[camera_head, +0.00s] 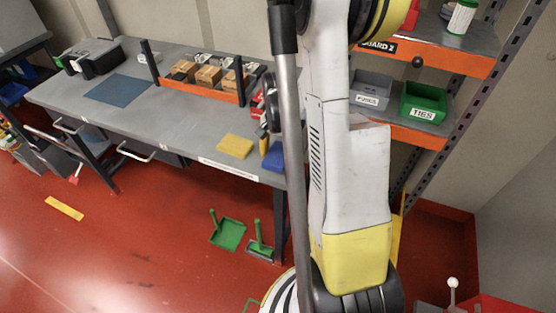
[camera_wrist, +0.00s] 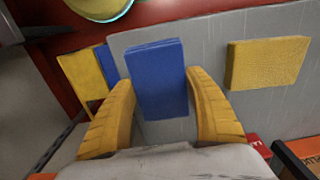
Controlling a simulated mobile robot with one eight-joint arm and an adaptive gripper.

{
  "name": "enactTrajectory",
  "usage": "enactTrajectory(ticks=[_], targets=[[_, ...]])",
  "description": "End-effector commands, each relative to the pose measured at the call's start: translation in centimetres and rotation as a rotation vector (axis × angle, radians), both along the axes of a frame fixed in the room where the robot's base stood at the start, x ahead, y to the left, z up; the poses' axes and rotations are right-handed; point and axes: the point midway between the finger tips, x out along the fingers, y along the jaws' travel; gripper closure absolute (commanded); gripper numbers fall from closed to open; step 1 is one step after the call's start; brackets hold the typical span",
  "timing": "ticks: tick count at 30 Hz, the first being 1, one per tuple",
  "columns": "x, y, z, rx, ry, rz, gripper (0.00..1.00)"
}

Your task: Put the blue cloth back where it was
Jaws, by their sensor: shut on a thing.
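The blue cloth (camera_wrist: 158,65) is a flat folded block in the middle of the wrist view. My gripper (camera_wrist: 160,85) has one yellow finger on each side of it and is shut on it. In the head view the blue cloth (camera_head: 272,157) shows at the near right part of the grey workbench (camera_head: 190,120), partly hidden by my arm. Most of my gripper is hidden there. Whether the cloth touches the bench top or hangs just above it, I cannot tell.
A yellow cloth (camera_head: 235,147) lies on the bench to the left of the blue one. An orange-edged rack (camera_head: 200,92) with small boxes stands behind, and a blue mat (camera_head: 118,90) lies further left. Shelves with a green bin (camera_head: 424,102) stand at right. A green dustpan (camera_head: 228,234) lies on the floor.

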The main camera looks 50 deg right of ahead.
Motion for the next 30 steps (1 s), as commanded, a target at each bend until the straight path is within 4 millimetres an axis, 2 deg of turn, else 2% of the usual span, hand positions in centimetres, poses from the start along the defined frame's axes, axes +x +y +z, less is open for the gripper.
enactTrajectory(ticks=[1, 2, 13, 14, 15, 16, 26, 30], targets=[[0.0, 0.0, -1.1, 0.000, 0.000, 0.000, 0.67], [0.0, 0.0, -1.4, 0.000, 0.000, 0.000, 0.67], [0.0, 0.0, -1.7, 0.000, 0.000, 0.000, 0.67], [0.0, 0.0, -1.7, 0.000, 0.000, 0.000, 0.36], [0.0, 0.0, -1.6, 0.000, 0.000, 0.000, 0.24], [0.0, 0.0, -1.6, 0.000, 0.000, 0.000, 0.17], [0.0, 0.0, -1.4, 0.000, 0.000, 0.000, 0.17], [0.0, 0.0, 0.2, 0.000, 0.000, 0.000, 0.17]])
